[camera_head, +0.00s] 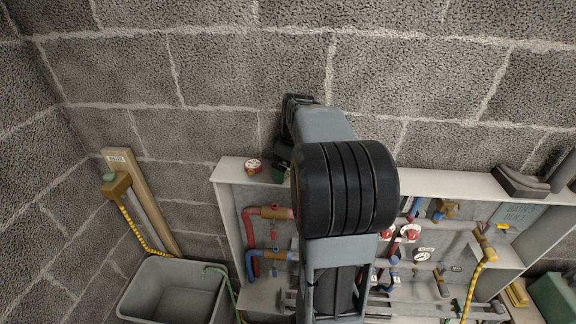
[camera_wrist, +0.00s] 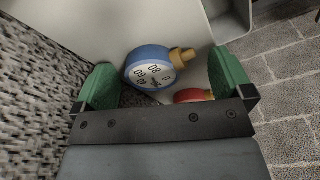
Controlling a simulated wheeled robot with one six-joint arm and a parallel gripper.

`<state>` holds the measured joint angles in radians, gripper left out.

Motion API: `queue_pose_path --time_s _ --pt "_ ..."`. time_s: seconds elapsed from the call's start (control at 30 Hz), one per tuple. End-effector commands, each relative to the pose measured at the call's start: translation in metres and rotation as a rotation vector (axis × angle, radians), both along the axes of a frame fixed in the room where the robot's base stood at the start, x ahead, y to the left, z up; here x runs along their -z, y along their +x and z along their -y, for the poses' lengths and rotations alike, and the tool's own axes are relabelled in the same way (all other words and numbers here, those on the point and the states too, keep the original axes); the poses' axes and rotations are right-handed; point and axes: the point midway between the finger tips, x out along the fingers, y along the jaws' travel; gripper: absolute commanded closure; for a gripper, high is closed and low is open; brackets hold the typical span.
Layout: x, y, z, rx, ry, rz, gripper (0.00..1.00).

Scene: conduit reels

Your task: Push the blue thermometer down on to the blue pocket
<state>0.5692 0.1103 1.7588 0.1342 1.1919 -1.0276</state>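The blue thermometer (camera_wrist: 148,66), a round dial with a blue rim, white face and brass stem, shows in the wrist view on the pale top of the cabinet. Its stem points right. My gripper (camera_wrist: 163,62) is open, with one green finger on each side of the thermometer; I see gaps between them. In the head view my arm hides the blue thermometer, and only a bit of green finger shows. A blue pipe with a brass fitting (camera_head: 272,255) is on the cabinet's left; I cannot tell whether this is the blue pocket.
A red thermometer (camera_wrist: 192,95) lies close by, partly hidden by my gripper; it also shows in the head view (camera_head: 253,166). The open cabinet (camera_head: 226,190) holds red and blue pipes. A grey bin (camera_head: 140,290) stands left. A block wall (camera_head: 220,75) is behind.

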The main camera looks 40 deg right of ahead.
Motion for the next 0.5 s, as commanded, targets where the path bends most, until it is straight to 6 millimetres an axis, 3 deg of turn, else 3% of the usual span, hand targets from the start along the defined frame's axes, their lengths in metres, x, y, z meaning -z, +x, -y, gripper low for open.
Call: queue_pose_path --time_s 0.3,0.5 --pt "0.000 0.000 0.000 0.000 0.000 0.000 0.02" --pt "-0.031 -0.005 0.003 0.001 -0.003 0.003 0.02"
